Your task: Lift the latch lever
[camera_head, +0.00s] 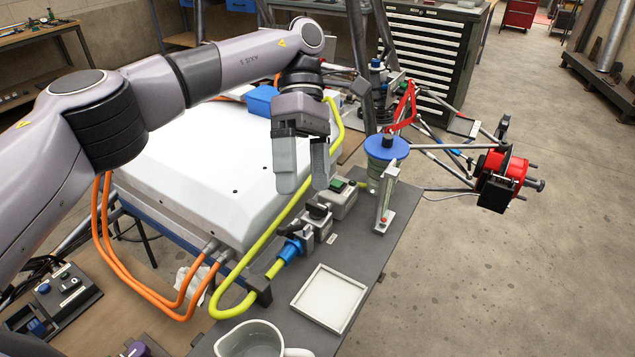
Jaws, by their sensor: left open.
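My left gripper (303,187) hangs fingers-down over the right edge of the large white cover, with its two grey fingers apart and nothing visible between them. Just below and right of it, a grey connector housing (320,222) sits on the dark bench strip, with a small black piece (316,210) on top that looks like the latch lever. The fingertips appear apart from it; the exact height gap is hard to tell. A blue plug (291,250) on a yellow cable (232,300) enters the housing from the lower left. My right gripper is not in view.
A grey box with a green button (338,185) stands beside the housing. A blue-topped cylinder (386,147) and upright metal bracket (388,205) stand to the right. A white square tray (329,298) and pale mug (262,342) are in front. The white cover (200,165) lies left.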

